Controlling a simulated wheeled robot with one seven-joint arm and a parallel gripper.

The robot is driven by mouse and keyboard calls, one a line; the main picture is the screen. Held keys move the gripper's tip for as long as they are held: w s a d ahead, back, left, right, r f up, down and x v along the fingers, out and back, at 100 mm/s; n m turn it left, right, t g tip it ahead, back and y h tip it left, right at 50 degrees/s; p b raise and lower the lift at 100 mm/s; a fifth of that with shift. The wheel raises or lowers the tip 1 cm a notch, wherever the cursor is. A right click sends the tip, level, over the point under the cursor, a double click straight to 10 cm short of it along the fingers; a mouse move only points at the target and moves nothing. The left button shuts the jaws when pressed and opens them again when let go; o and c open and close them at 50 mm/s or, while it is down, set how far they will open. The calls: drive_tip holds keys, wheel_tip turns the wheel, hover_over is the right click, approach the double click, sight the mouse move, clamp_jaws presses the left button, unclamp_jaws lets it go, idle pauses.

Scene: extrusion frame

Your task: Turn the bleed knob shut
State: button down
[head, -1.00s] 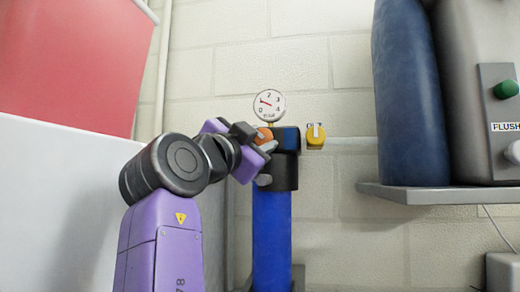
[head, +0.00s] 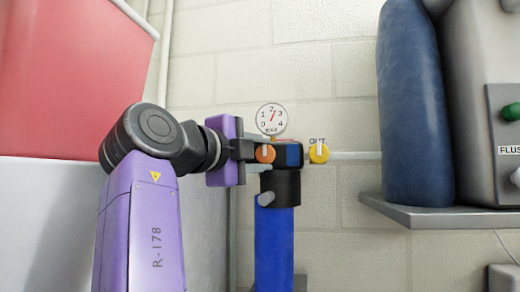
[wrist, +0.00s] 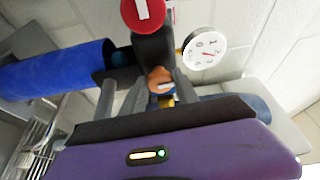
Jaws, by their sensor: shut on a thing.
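The bleed knob, which I take to be the small orange knob (head: 265,153) with a pale pointer mark, is on the front of the black filter head. Its label cannot be read. My gripper (head: 258,158) reaches it from the left and is shut on it. In the wrist view the orange knob (wrist: 157,76) sits between my two fingers. The blue filter housing (head: 273,245) stands upright below the head. The round gauge (head: 271,118) above has its red needle between 2 and 3.
A red knob (wrist: 143,12) shows beyond my fingers in the wrist view. A grey shelf (head: 430,214) with a blue tank (head: 405,110) stands at right.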

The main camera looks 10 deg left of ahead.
drive_tip(key=shift+m, duration=0.3)
idle(0.4)
drive_tip(key=c, duration=0.9)
unclamp_jaws()
drive_tip(key=shift+c, duration=0.2)
drive_tip(key=b+v, duration=0.2)
drive_tip(key=v, duration=0.5)
drive_tip(key=shift+s+a, duration=0.2)
drive_tip(key=shift+s, duration=0.15)
